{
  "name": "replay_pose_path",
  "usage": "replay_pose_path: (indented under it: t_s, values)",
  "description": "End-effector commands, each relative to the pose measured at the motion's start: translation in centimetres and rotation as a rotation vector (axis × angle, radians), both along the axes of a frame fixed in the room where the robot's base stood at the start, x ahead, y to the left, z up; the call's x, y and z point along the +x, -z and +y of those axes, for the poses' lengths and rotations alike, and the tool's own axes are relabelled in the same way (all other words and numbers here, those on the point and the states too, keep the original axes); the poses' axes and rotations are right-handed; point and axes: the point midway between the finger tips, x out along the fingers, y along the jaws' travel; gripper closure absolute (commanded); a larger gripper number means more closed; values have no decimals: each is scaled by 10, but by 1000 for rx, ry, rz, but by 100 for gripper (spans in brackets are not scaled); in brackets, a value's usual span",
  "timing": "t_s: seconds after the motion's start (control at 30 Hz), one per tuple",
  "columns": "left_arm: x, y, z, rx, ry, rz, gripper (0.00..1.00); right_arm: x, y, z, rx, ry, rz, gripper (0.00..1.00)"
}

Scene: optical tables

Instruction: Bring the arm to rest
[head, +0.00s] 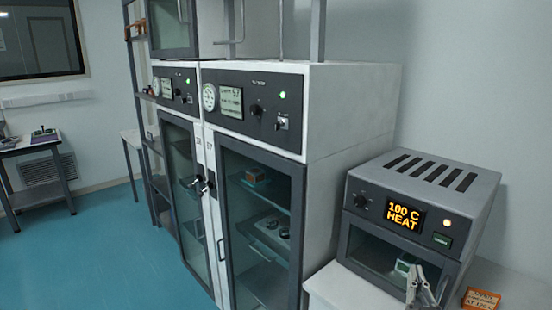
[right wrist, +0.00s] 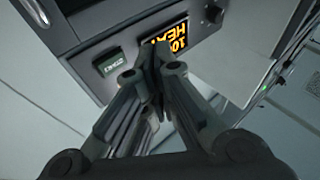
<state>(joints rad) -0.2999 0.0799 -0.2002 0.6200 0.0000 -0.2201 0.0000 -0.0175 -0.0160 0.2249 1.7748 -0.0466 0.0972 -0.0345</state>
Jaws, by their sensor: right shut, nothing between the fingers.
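My right gripper (head: 424,290) is at the lower right of the head view, in front of the small oven (head: 470,187). It is shut and empty. In the right wrist view the closed fingers (right wrist: 165,55) point at the oven's front panel (right wrist: 115,45), over part of its orange display. The display reads "100 C HEAT" in the head view. Whether the fingers touch the panel I cannot tell. The oven door is closed, and something pale green shows behind its glass. My left gripper is in neither view.
Two tall glass-door cabinets (head: 350,115) stand left of the oven, doors closed. A small table (head: 30,147) is at the far left. The blue floor (head: 95,245) at left is clear.

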Motion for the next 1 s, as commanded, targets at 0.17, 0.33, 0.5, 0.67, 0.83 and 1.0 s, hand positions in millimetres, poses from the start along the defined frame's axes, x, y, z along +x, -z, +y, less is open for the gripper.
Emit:
replay_pose_path:
  t_s: [0.17,0.33,0.5,0.67,0.83,1.0]
  values:
    - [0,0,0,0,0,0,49,-28,58,31,32,-64,321,100]
    - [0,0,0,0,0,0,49,-76,110,62,58,-117,629,100]
    - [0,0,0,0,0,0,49,-145,153,93,78,-167,939,100]
    - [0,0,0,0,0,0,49,-209,174,112,87,-200,1175,100]
    - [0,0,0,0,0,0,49,-263,184,125,89,-224,1356,100]
    - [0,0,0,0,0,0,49,-311,185,134,86,-244,1507,100]
